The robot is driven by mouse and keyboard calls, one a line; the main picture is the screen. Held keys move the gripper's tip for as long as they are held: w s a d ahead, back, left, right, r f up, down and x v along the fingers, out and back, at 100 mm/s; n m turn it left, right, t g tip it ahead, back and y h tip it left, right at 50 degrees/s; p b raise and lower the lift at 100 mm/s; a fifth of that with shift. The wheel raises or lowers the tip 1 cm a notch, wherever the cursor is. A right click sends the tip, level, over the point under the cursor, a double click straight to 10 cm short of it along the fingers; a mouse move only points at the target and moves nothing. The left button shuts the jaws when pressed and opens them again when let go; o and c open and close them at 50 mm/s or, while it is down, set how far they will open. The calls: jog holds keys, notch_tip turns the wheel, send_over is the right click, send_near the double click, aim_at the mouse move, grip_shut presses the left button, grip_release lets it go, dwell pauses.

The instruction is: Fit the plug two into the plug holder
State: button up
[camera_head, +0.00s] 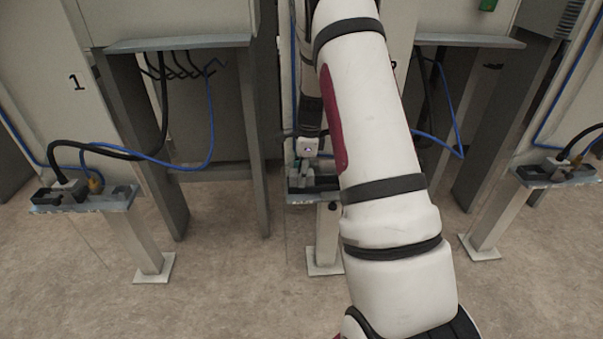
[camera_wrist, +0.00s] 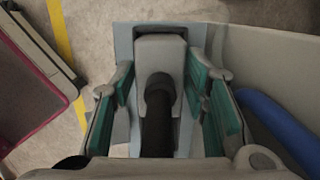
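In the wrist view, a grey plug (camera_wrist: 160,48) with a thick black cable (camera_wrist: 159,110) is between the fingers of my gripper (camera_wrist: 160,68). The plug appears to sit within the dark plug holder (camera_wrist: 187,32) on a pale blue-grey plate (camera_wrist: 122,38); how deep it sits cannot be told. My gripper's teal-padded fingers stand apart on either side, with gaps beside the plug. In the head view, my arm reaches down to the middle stand, where the holder (camera_head: 298,183) shows partly; the plug there is hidden or too small to make out.
Stands with plugs and cables are at left (camera_head: 85,200) and right (camera_head: 553,172). A blue cable (camera_wrist: 280,125) runs close to the right finger in the wrist view, beside a pale panel (camera_wrist: 275,70). Grey cabinets stand behind; the floor in front is clear.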

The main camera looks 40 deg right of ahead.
jog(key=shift+r, duration=0.1)
jog(key=r+p, duration=0.1)
jog(key=r, duration=0.4)
jog(key=r+p, duration=0.1)
jog(key=r, duration=0.1)
jog(key=shift+s+d+r+p, duration=0.2)
jog(key=shift+d+r+p, duration=0.1)
jog(key=shift+d+p, duration=0.05)
